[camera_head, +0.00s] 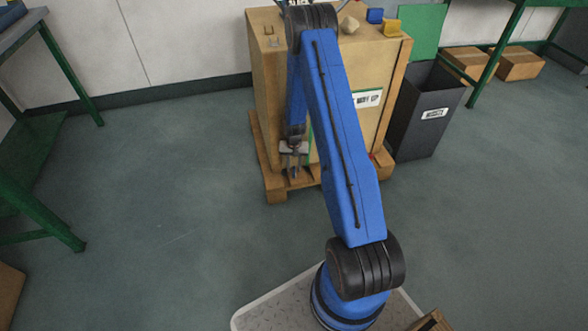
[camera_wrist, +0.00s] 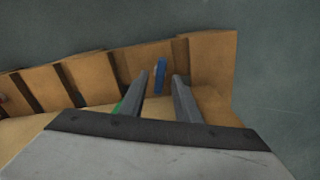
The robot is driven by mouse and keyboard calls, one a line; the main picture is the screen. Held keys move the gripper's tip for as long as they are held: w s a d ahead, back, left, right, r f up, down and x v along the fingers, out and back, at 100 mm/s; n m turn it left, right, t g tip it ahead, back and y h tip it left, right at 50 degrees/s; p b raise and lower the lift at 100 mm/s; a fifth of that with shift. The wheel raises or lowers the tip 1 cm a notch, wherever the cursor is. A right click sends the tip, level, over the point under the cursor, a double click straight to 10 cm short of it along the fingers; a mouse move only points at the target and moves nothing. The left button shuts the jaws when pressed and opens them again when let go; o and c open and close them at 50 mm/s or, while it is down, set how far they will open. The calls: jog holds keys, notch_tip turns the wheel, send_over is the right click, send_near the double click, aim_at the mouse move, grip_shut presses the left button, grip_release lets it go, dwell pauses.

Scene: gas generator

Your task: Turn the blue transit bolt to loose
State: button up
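The blue transit bolt (camera_wrist: 160,75) shows in the wrist view as a narrow upright blue piece at the wooden pallet base. My gripper (camera_wrist: 160,82) is open, with one grey finger on each side of the bolt in the picture. Gaps show between the bolt and both fingers. I cannot tell whether the fingertips reach the bolt's depth. In the head view my gripper (camera_head: 294,168) points down at the front left of the crate's pallet (camera_head: 277,187). The bolt cannot be made out clearly there.
The tall wooden crate (camera_head: 267,85) stands on the pallet behind my arm. Small blue (camera_head: 375,15) and yellow (camera_head: 392,29) blocks sit on top. A dark waste bin (camera_head: 410,125) stands to its right. Green-legged tables stand left and right. The floor between is clear.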

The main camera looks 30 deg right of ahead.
jog(key=shift+f, duration=0.6)
jog(key=shift+c, duration=0.6)
grip_shut()
jog(key=shift+n, duration=0.4)
jog(key=n, duration=0.4)
jog(key=shift+n, duration=0.3)
jog(key=n, duration=0.5)
